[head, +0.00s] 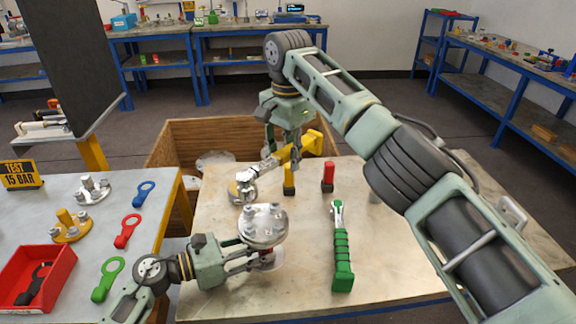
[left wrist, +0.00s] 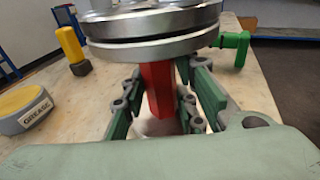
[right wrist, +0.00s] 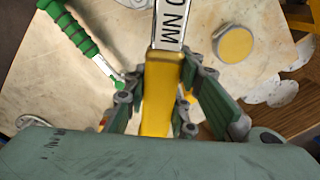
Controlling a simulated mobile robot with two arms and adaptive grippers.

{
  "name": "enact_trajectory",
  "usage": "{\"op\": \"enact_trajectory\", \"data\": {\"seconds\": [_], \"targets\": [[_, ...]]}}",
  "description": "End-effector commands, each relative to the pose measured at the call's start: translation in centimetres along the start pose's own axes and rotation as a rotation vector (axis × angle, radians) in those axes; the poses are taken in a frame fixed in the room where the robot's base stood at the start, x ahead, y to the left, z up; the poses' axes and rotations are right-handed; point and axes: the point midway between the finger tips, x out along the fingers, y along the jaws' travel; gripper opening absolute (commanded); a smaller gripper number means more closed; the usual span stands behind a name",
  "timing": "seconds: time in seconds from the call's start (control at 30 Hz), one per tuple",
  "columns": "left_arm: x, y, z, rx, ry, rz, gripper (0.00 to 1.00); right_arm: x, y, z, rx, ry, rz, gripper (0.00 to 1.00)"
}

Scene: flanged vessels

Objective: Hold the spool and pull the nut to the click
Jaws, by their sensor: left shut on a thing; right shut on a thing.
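The spool has a stacked silver flange (head: 263,228) with several bolts and nuts on top. In the left wrist view the flange pair (left wrist: 155,38) sits above a red body (left wrist: 158,92). My left gripper (left wrist: 160,95) is shut on the red body, below the flange, and the spool looks upright. My right gripper (right wrist: 163,88) is shut on the yellow handle (right wrist: 158,105) of a torque wrench, which also shows in the head view (head: 312,141). Its silver shaft (right wrist: 170,22) bears the letters NM. The wrench head (head: 246,178) is behind the spool, apart from it; the nut it suits cannot be told.
A green ratchet (head: 342,262) lies to the right on the table. A red marker (head: 328,177), a yellow one (head: 289,178) and a grease tin (left wrist: 25,108) stand behind. The left table holds a red tray (head: 60,270) and coloured wrenches (head: 127,231). A wooden crate (head: 175,140) stands behind.

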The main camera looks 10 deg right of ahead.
Motion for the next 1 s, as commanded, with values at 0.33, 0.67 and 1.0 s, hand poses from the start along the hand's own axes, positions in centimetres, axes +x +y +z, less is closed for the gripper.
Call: {"op": "enact_trajectory", "data": {"seconds": [0.33, 0.67, 1.0], "targets": [[0.0, 0.1, 0.0, 0.001, 0.001, 0.002, 0.37, -0.3, 0.0, 0.0, 0.000, 0.001, -0.001, 0.00], [0.0, 0.0, 0.0, 0.001, 0.000, 0.000, 0.49, -0.3, 0.0, 0.0, 0.000, 0.001, -0.001, 0.00], [-2.5, 0.1, -0.1, 0.000, 0.003, 0.003, 0.49, -0.3, 0.0, 0.0, 0.000, 0.001, -0.001, 0.00]]}}
